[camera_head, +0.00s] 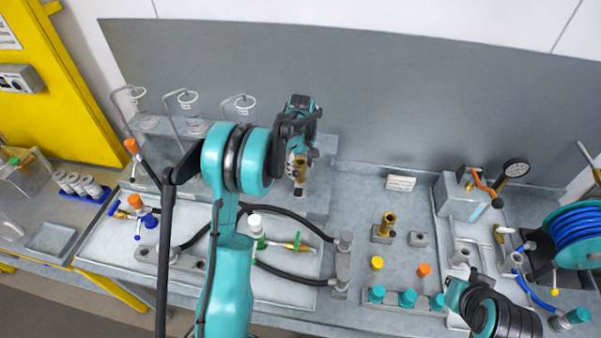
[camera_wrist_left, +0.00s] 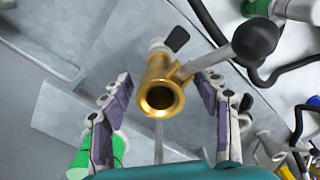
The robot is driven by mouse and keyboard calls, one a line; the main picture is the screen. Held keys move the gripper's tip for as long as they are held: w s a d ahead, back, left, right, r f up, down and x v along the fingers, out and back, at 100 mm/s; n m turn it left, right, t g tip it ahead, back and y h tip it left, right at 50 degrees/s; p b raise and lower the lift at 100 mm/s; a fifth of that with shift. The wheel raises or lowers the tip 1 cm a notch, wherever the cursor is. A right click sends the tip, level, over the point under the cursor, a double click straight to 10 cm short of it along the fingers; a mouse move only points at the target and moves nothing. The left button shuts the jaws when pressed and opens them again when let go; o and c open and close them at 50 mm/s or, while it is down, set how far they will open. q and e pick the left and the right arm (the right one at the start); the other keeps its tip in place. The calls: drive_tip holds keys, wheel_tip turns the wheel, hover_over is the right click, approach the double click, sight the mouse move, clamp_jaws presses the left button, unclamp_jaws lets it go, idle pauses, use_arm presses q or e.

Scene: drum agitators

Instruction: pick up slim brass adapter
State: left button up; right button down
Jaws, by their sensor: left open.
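A brass tubular piece (camera_head: 302,167), which looks like the slim brass adapter, stands on the raised grey ledge at the back middle. In the left wrist view the brass piece (camera_wrist_left: 162,88) shows its round open end towards the camera. My left gripper (camera_head: 297,160) reaches over the ledge. Its open fingers (camera_wrist_left: 165,100) lie on either side of the brass piece, with a visible gap on each side. A grey rod with a black ball (camera_wrist_left: 255,38) shows beside it. My right gripper (camera_head: 458,294) is at the lower right; its fingers are not clear.
Another brass fitting (camera_head: 387,222) stands on a small block to the right. Black hoses and a green-handled brass valve (camera_head: 295,246) lie on the tray (camera_head: 100,255). Glass cups on bent rods stand behind left.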

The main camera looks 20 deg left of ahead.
use_arm(q)
drive_tip(key=f, duration=0.2)
drive_tip(key=shift+w+a+f, duration=0.15)
drive_tip(key=shift+w+f, duration=0.05)
drive_tip(key=shift+f, duration=0.2)
drive_tip(key=shift+s+f, duration=0.1)
drive_tip(key=shift+f, duration=0.25)
clamp_jaws()
drive_tip(key=shift+r, duration=0.1)
wheel_tip(320, 180, up, 4)
drive_tip(key=shift+f, duration=0.1)
drive_tip(key=s+d+r, duration=0.6)
drive_tip(key=d+r, duration=0.1)
drive_tip(key=d, duration=0.3)
drive_tip(key=shift+s, duration=0.1)
